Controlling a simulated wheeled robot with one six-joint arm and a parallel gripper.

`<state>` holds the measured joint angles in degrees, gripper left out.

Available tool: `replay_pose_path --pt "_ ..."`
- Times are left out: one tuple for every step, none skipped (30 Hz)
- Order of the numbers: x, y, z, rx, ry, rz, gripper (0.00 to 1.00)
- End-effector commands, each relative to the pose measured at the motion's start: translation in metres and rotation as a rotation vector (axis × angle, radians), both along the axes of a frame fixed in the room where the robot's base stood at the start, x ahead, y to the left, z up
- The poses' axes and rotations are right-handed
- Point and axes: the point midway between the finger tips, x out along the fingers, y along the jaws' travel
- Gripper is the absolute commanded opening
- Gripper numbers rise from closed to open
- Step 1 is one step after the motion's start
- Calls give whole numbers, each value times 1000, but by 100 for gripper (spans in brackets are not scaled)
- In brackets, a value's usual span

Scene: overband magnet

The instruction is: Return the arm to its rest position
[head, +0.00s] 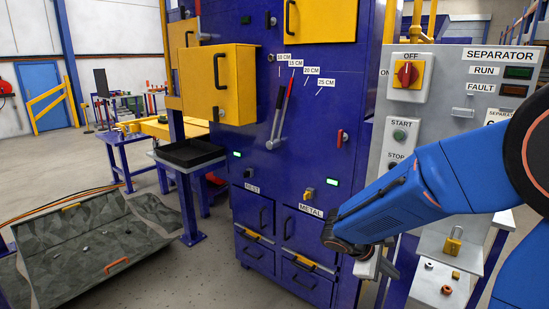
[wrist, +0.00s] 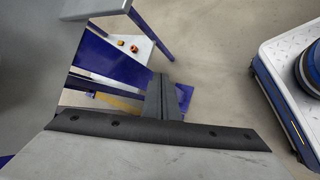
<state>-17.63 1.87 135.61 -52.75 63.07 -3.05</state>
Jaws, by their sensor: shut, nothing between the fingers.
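My blue arm reaches in from the right in the head view and ends in front of the separator's grey control panel (head: 452,125), near its lower left part. My gripper (head: 388,268) is small and partly hidden there, low beside the METAL drawers (head: 303,232). In the wrist view the dark fingers of my gripper (wrist: 165,92) are together, with nothing held between them. Below them in that view are a blue frame and the floor.
A blue cabinet (head: 265,105) with yellow doors fills the middle. A small white table (head: 445,290) stands low at right, with a padlock (head: 453,243) above it and small parts on it. A black tray (head: 188,153) and a grey bin (head: 95,245) are left. Open floor lies far left.

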Motion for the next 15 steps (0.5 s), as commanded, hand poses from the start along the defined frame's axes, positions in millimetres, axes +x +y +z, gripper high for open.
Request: replay_pose_path --pt "-11 -4 7 35 -24 -37 0" --pt "-18 -5 10 55 -36 -57 0" --pt "-26 -7 14 82 -52 -86 0" --pt "-32 -8 17 104 -65 -106 0" --pt "-38 -8 20 125 -77 -127 0" --pt "-47 -9 23 152 -94 -154 0" --pt "-53 -10 26 174 -107 -174 0" --pt "-59 -10 28 195 -118 -195 0" --pt "-67 -10 31 224 -136 -220 0" --pt "-73 -10 34 245 -149 -239 0" --pt "-78 -10 36 266 -162 -259 0" --pt "-86 -9 39 295 -180 -284 0" --pt "-92 -9 41 317 -194 -302 0" --pt "-97 -8 43 338 -207 -321 0" --pt "-105 -7 46 368 -225 -346 0"
